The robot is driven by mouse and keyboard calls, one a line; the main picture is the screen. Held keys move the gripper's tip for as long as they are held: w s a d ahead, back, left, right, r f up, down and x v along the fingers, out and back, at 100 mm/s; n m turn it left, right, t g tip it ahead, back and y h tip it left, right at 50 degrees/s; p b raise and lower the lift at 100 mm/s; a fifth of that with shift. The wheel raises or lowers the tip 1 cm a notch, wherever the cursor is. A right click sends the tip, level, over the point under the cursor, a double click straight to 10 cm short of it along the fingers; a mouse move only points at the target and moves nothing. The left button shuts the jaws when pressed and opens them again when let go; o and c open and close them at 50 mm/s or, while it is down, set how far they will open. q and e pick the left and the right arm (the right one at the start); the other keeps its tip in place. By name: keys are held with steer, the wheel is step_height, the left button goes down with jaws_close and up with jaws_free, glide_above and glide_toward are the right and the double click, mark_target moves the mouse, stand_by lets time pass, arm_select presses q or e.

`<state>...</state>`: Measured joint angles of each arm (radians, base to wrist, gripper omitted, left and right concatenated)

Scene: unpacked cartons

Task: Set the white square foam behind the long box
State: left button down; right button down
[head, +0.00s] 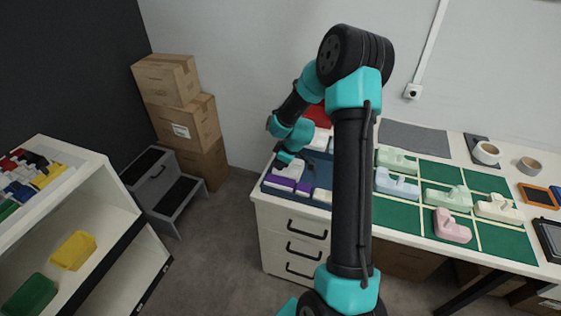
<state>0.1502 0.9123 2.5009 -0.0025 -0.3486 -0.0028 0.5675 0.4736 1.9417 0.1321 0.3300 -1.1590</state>
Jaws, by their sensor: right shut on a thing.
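My right gripper (304,163) reaches down over the blue tray (266,186) at the left end of the white counter. It is shut on a pale piece that looks like the white square foam (288,171); the fingers and the small scale hide the exact grip. Purple pieces (282,184) lie just in front of it, and another white piece (322,195) sits to the right at the tray's front. I cannot tell for certain which thing is the long box. My right arm hides part of the tray. My left gripper is not in view.
A red item (317,115) stands at the back of the counter. Pastel foam shapes (448,226) lie on a green gridded mat (400,213) to the right. Tape rolls (487,152) lie farther right. A shelf with a yellow bin (73,250) stands at left.

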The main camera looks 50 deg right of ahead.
steer(key=shift+f, duration=0.15)
steer(key=c, duration=1)
jaws_free()
steer(key=v, duration=1.7)
